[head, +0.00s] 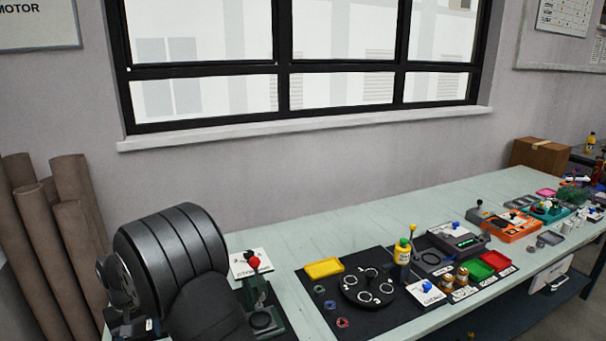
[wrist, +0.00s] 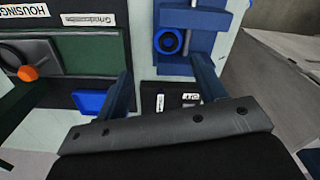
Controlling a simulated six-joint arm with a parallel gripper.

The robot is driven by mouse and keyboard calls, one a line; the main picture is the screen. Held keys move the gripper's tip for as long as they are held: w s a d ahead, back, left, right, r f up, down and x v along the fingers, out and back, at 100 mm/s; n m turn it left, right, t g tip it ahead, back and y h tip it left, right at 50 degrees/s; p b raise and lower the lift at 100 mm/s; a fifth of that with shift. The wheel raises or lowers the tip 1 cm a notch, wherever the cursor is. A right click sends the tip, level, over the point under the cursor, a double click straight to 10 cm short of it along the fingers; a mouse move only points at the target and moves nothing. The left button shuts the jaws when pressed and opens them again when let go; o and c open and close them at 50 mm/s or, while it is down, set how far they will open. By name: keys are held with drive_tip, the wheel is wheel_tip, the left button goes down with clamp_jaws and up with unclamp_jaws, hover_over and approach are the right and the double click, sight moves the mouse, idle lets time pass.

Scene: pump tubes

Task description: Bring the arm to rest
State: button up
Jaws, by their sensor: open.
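My arm shows as dark grey rounded links (head: 172,255) at the lower left of the head view, over the bench's left end. My gripper's fingertips do not show there. In the wrist view my gripper (wrist: 162,68) is open, with its two dark blue fingers spread apart. No object shows held between them. A blue fixture with a dark ring (wrist: 168,41) lies beyond the fingers. A small black mat (wrist: 150,88) with labelled items lies between and below the fingertips. A blue block (wrist: 90,102) shows just left of the left finger.
The pale bench (head: 300,242) carries a red-knobbed lever press (head: 254,263) close to my arm. A black mat (head: 330,322) holds a yellow tray (head: 324,268), a round turntable (head: 368,288) and rings. Green and red trays, a bottle and an orange device (head: 510,228) stand rightward. Brown tubes (head: 75,225) stand left.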

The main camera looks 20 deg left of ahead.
drive_tip(key=w+d, duration=1)
drive_tip(key=d, duration=0.6)
drive_tip(key=w+d, duration=0.3)
drive_tip(key=d, duration=1.4)
drive_tip(key=s+a+f, duration=0.1)
drive_tip(key=a+f, duration=0.1)
drive_tip(key=a, duration=0.1)
drive_tip(key=s+a+f, duration=0.1)
drive_tip(key=a+f, duration=0.1)
drive_tip(key=a, duration=0.1)
drive_tip(key=s+a+f, duration=0.1)
drive_tip(key=a+f, duration=0.2)
drive_tip(key=a, duration=0.1)
drive_tip(key=shift+s+a+f, duration=0.2)
drive_tip(key=shift+a+f, duration=0.2)
drive_tip(key=shift+a, duration=0.15)
